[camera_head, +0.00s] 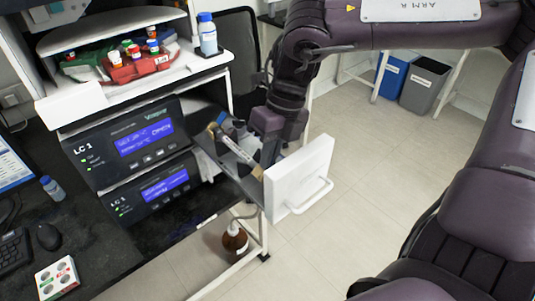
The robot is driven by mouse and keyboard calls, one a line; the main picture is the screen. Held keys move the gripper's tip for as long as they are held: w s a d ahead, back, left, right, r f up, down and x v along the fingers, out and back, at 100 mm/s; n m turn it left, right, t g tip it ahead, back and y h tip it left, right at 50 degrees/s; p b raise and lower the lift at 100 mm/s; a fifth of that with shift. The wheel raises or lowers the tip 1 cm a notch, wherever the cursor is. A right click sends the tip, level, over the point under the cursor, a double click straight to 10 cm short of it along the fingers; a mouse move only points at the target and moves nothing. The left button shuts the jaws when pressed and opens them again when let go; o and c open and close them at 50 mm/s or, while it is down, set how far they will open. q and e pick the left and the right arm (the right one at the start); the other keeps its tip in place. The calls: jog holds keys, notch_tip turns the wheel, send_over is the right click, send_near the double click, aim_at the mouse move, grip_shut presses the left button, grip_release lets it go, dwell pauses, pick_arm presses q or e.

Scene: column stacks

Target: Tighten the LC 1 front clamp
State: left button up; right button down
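The LC 1 stack (125,147) stands at left with its blue displays lit. Beside it, a dark drawer (214,157) is pulled out, with a white front panel (300,178) and a bar handle (310,197). A light, slim column (236,150) lies slantwise in the drawer. A small tan piece (257,172) is at its front end; I cannot tell for sure whether it is the front clamp. My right gripper (264,152) points down over the drawer, close to the column's front part. Its fingertips are dark and partly hidden, so its opening and any contact are unclear. My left gripper is not in view.
A shelf above the stack holds a red rack (135,67) of capped vials and a blue-capped bottle (207,35). A brown bottle (235,238) stands below the drawer. Blue (393,76) and grey (424,84) bins stand behind.

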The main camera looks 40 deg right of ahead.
jog(key=shift+d+f+y, duration=0.1)
jog(key=shift+d+y, duration=0.2)
jog(key=shift+y, duration=0.8)
jog(key=shift+w+d+f+y+b, duration=0.1)
jog(key=shift+d+f+y+b, duration=0.15)
jog(key=shift+y, duration=0.55)
jog(key=shift+w+d+f+y+b, duration=0.1)
jog(key=shift+d+y+b, duration=0.1)
jog(key=shift+y+b, duration=0.25)
jog(key=shift+d+f+y+b, duration=0.1)
jog(key=shift+d+y+b, duration=0.1)
jog(key=shift+y, duration=0.45)
jog(key=shift+d+f+g+y+b, duration=0.15)
jog(key=shift+g+y+b, duration=0.15)
jog(key=shift+y+b, duration=0.3)
jog(key=shift+y, duration=0.3)
jog(key=c, duration=1.6)
grip_release()
jog(key=shift+o, duration=0.2)
jog(key=shift+d, duration=0.1)
jog(key=b+v, duration=0.1)
jog(key=v, duration=0.6)
jog(key=shift+d+r, duration=0.25)
jog(key=shift+d, duration=0.05)
